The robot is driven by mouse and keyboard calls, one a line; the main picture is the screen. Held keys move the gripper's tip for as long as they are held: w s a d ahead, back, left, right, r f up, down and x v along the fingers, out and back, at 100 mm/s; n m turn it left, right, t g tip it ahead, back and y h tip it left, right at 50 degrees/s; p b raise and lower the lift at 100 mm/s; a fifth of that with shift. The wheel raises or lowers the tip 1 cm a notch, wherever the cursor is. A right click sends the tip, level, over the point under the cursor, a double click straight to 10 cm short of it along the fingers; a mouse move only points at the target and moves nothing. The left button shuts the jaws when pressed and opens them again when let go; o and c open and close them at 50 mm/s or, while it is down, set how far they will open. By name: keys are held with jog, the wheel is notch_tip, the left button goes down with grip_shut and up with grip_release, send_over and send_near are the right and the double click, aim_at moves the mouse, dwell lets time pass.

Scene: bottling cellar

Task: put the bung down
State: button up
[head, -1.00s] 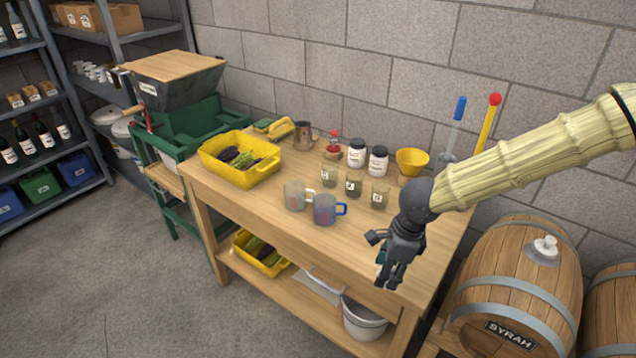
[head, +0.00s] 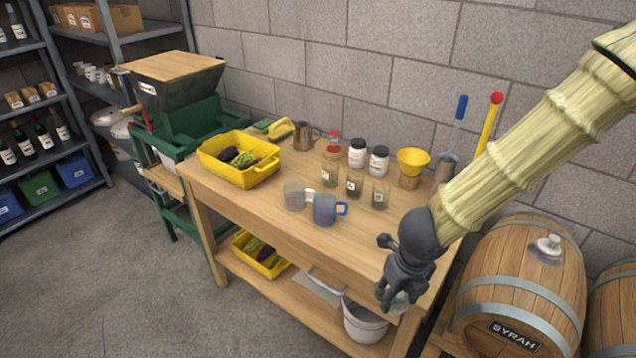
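My gripper (head: 391,298) is at the front right corner of the wooden workbench (head: 262,215), pointing down. A small pale rounded thing (head: 400,302) shows just behind and below its dark fingers. It may be the bung, but the fingers hide most of it. I cannot tell whether the fingers are closed on it or whether it touches the bench top. Another pale bung-like stopper (head: 547,246) sits on top of the Syrah barrel (head: 515,290), apart from my gripper.
Several jars, a yellow funnel (head: 412,160) and a metal jug (head: 303,136) stand farther back. A yellow crate (head: 240,172) is at the left. A white bucket (head: 364,322) is below.

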jog(key=shift+s+d+m, duration=0.15)
jog(key=shift+s+m, duration=0.35)
jog(key=shift+m, duration=0.4)
jog(key=shift+w+d, duration=0.15)
jog(key=shift+w, duration=0.3)
jog(key=w+d+p, duration=0.1)
jog(key=w+p, duration=0.1)
jog(key=w, duration=0.2)
jog(key=w+d+f+p, duration=0.1)
jog(key=w+p, duration=0.1)
jog(key=w, duration=0.3)
jog(key=w+d+p, duration=0.1)
jog(key=w+p, duration=0.1)
jog(key=w, duration=0.3)
jog(key=shift+w+d+f+p, duration=0.15)
jog(key=shift+d+f+p, duration=0.05)
jog(key=shift+d+p, duration=0.2)
jog(key=shift+w+f+p, duration=0.2)
jog(key=shift+f+p, duration=0.2)
jog(key=shift+f, duration=1.45)
jog(key=shift+s, duration=0.1)
jog(key=o, duration=1)
jog(key=shift+o, duration=0.2)
